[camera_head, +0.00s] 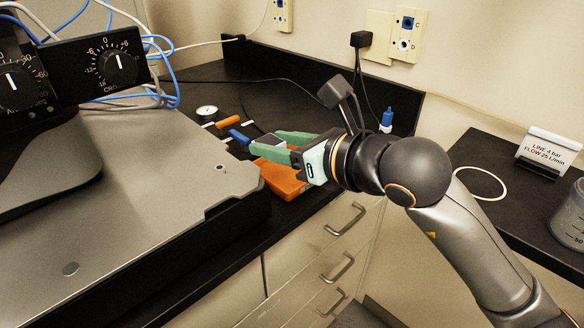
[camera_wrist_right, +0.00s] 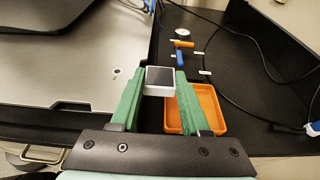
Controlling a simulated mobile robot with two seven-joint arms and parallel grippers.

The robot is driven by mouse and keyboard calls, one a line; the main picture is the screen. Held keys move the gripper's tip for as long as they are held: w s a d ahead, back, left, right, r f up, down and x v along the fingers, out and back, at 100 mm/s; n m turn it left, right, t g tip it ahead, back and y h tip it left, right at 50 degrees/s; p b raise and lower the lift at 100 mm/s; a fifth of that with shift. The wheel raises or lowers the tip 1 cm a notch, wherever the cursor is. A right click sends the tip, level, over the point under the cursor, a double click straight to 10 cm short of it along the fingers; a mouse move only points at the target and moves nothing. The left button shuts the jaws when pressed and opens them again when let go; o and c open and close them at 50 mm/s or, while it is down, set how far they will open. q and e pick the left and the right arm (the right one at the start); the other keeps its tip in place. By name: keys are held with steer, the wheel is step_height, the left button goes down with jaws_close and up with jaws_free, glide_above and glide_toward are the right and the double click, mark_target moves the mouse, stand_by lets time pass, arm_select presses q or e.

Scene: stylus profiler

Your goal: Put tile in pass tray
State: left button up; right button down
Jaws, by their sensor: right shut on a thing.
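My right gripper (camera_head: 267,143) reaches in from the right with its green fingers pointing left over the black counter. It is shut on the tile (camera_wrist_right: 160,78), a small white block with a dark top face, held between the fingertips. An orange tray (camera_head: 286,187) lies below and beside the fingers. In the right wrist view the orange tray (camera_wrist_right: 217,112) looks empty where it shows, and the right finger covers part of its left side. The tile appears above and left of the tray there. No label shows on the tray. My left gripper is not in view.
A large grey metal plate (camera_head: 150,205) with a raised edge fills the left. A black cable (camera_wrist_right: 255,65) crosses the counter.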

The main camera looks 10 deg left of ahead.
steer(key=w+f, duration=0.4)
steer(key=w, duration=0.1)
steer(key=w+f, duration=0.2)
steer(key=w, duration=0.1)
steer(key=shift+d+f, duration=0.4)
steer(key=f, duration=0.3)
steer(key=shift+w+d+f+b, duration=0.1)
steer(key=shift+w+f+b, duration=0.05)
steer(key=shift+w+b, duration=0.25)
steer(key=shift+f, duration=0.25)
steer(key=shift+f, duration=0.2)
steer(key=shift+c, duration=1.9)
jaws_free()
